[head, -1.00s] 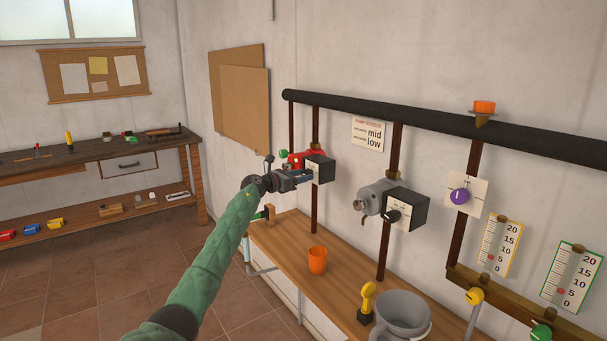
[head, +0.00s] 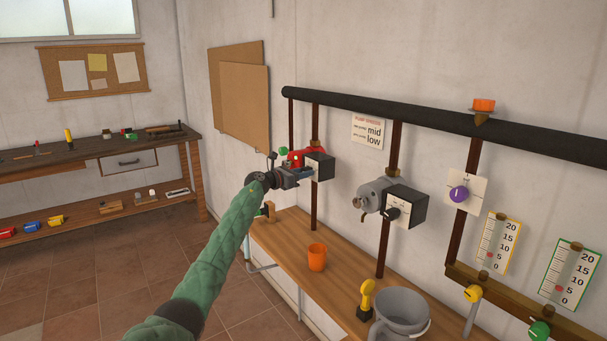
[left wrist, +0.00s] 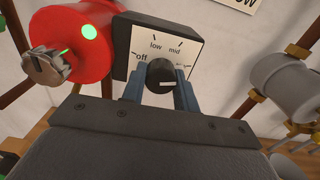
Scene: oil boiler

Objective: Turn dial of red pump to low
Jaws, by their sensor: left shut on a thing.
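The red pump (head: 297,157) is on the pipe at the wall, with its dial box (head: 325,165) at its right. In the left wrist view, the red pump (left wrist: 85,38) has a lit green spot. The white dial face (left wrist: 153,50) reads off, low and mid, with a further label at right partly hidden. The black dial knob (left wrist: 160,73) sits between my left gripper's blue fingers (left wrist: 161,88), which are shut on it. The knob's white mark points right, away from low. In the head view, my left gripper (head: 309,173) reaches the box front. My right gripper is out of view.
A grey pump (head: 372,194) with its own dial box (head: 411,207) stands to the right. Below, the wooden bench (head: 335,285) bears an orange cup (head: 317,257), a yellow-handled tool (head: 367,298) and a grey pot (head: 400,318). A black pipe (head: 440,121) runs above.

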